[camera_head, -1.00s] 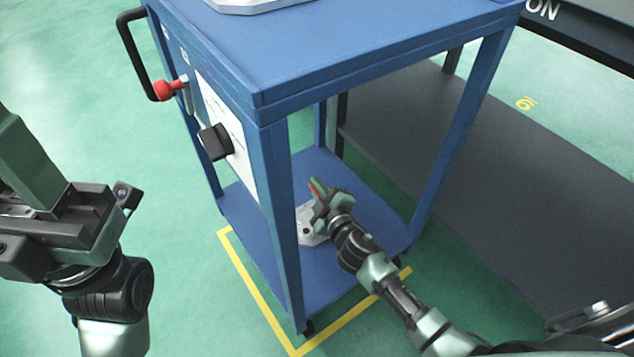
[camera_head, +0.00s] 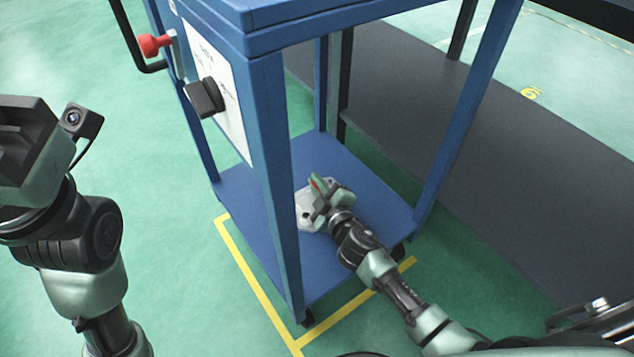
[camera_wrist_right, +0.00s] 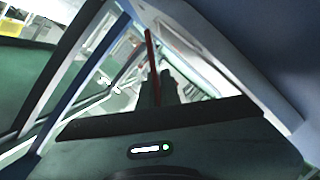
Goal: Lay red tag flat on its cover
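The red tag (camera_head: 316,185) shows as a thin red strip between the fingers of my right gripper (camera_head: 319,190), which is shut on it. In the right wrist view the tag (camera_wrist_right: 151,52) stands edge-on, sticking out beyond the two dark fingers (camera_wrist_right: 155,88).
The blue cart's lower shelf (camera_head: 240,205) is otherwise bare. A front post (camera_head: 277,190) stands just left of my right gripper, and the cart top (camera_head: 300,22) is above. A dark grey platform (camera_head: 510,190) lies to the right. Yellow floor lines (camera_head: 250,275) border the cart.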

